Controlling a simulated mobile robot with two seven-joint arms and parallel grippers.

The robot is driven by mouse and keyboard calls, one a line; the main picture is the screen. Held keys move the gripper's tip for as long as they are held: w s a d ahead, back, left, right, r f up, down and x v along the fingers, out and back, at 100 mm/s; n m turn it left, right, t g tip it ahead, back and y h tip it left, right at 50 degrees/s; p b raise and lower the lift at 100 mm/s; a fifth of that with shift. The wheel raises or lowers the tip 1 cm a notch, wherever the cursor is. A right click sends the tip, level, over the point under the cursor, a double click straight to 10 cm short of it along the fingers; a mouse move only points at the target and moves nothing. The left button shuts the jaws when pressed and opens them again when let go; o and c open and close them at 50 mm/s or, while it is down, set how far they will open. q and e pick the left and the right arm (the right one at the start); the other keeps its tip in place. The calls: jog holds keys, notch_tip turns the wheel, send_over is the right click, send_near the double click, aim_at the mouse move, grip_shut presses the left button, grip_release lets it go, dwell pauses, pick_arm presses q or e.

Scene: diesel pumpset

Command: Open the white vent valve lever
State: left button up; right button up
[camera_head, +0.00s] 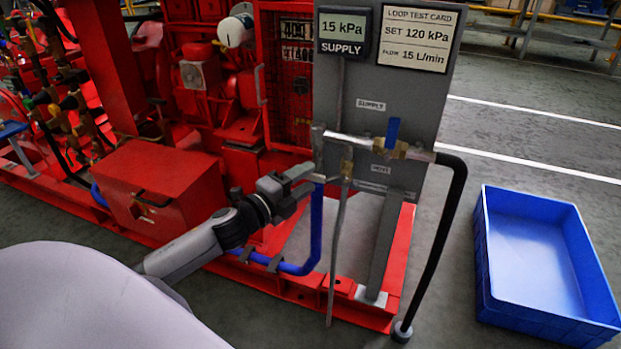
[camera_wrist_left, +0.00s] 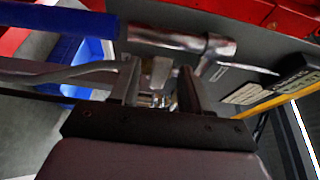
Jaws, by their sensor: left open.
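My left gripper (camera_head: 305,178) is at the front of the grey panel (camera_head: 385,100), beside the small brass vent valve (camera_head: 347,165) under the steel pipe. A short whitish piece, apparently the vent lever (camera_head: 318,178), shows at the fingertips. In the left wrist view the open fingers of my left gripper (camera_wrist_left: 160,85) stand on either side of a pale block (camera_wrist_left: 157,72), which looks like part of the valve or its lever. Contact cannot be told. The fingers partly hide the lever, so its angle is unclear. My right gripper is not in view.
A valve with a blue lever (camera_head: 393,131) sits right of the vent valve, with a black hose (camera_head: 447,230) beyond it. A blue hose (camera_head: 316,225) and thin grey tube (camera_head: 337,250) hang close below my gripper. A blue crate (camera_head: 483,255) stands on the floor at right.

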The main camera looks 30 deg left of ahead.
pick_arm(q)
jog(key=shift+w+d, duration=0.15)
jog(key=shift+w, duration=0.9)
grip_shut()
jog(key=shift+f+b, duration=0.15)
jog(key=shift+b, duration=0.15)
